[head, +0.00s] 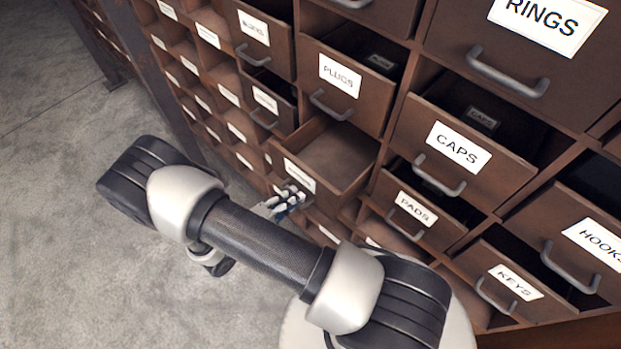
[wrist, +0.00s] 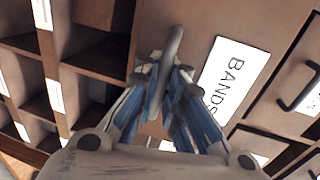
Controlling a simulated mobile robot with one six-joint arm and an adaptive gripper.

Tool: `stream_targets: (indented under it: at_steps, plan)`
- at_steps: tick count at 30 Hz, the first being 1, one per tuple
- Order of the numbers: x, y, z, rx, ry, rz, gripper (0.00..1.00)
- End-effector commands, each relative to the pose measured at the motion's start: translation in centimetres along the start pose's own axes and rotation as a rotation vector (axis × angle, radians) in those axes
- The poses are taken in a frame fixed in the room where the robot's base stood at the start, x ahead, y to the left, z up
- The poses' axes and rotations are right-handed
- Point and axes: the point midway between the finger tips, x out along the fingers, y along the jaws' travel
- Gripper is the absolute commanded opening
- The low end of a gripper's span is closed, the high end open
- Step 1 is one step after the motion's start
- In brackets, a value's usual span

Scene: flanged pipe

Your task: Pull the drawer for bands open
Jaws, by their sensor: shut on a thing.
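The bands drawer (head: 338,158) stands out of the cabinet in the head view, with its open top showing a bare brown inside. Its white label (head: 299,175) is partly hidden there, but reads BANDS in the wrist view (wrist: 235,75). My gripper (head: 289,197) is at the drawer's front, below the label. In the wrist view my gripper (wrist: 166,78) has its blue-grey fingers closed around the grey bar handle (wrist: 172,50) of the drawer.
The plugs drawer (head: 339,93), caps drawer (head: 455,151) and pads drawer (head: 411,214) also stand partly out nearby. Several open, labelled cubbies (head: 237,133) lie to the left. Grey floor (head: 60,240) is clear on the left.

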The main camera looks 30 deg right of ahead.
Motion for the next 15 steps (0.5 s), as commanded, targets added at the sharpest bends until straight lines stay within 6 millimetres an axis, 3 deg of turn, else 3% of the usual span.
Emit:
stream_targets:
  at_steps: [1,6,15]
  plan:
    - [-1.5,0.3,0.1,0.001,-0.007,-0.001,0.0]
    - [-5.1,1.0,0.1,0.0,-0.005,-0.002,0.0]
    - [-8.1,1.5,0.0,0.001,0.0,-0.003,0.0]
